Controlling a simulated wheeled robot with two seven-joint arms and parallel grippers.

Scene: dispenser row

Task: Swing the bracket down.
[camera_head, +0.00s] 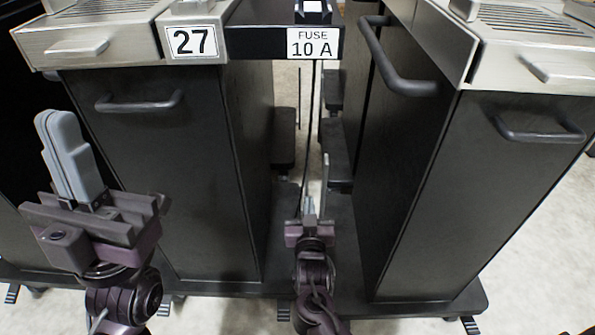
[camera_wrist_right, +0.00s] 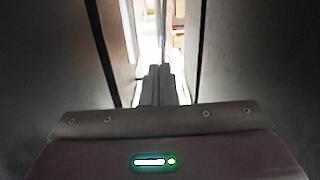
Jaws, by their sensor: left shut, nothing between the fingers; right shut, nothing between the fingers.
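No part is clearly marked as the bracket. A dark bar (camera_head: 258,43) runs across the gap between the two cabinets and carries a "FUSE 10 A" label (camera_head: 314,43); I cannot tell if it is the bracket. My left gripper (camera_head: 58,122) is shut and empty, pointing up in front of the left cabinet. My right gripper (camera_head: 314,190) is shut and empty, low in the gap and below the bar. In the right wrist view its fingers (camera_wrist_right: 161,82) point into the narrow gap between dark walls.
The left cabinet (camera_head: 165,175) has a "27" label (camera_head: 193,42) and a front handle (camera_head: 140,102). The right cabinet (camera_head: 480,190) has a front handle (camera_head: 538,130) and a larger dark side handle (camera_head: 395,62). Pale floor (camera_head: 540,265) is open at right.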

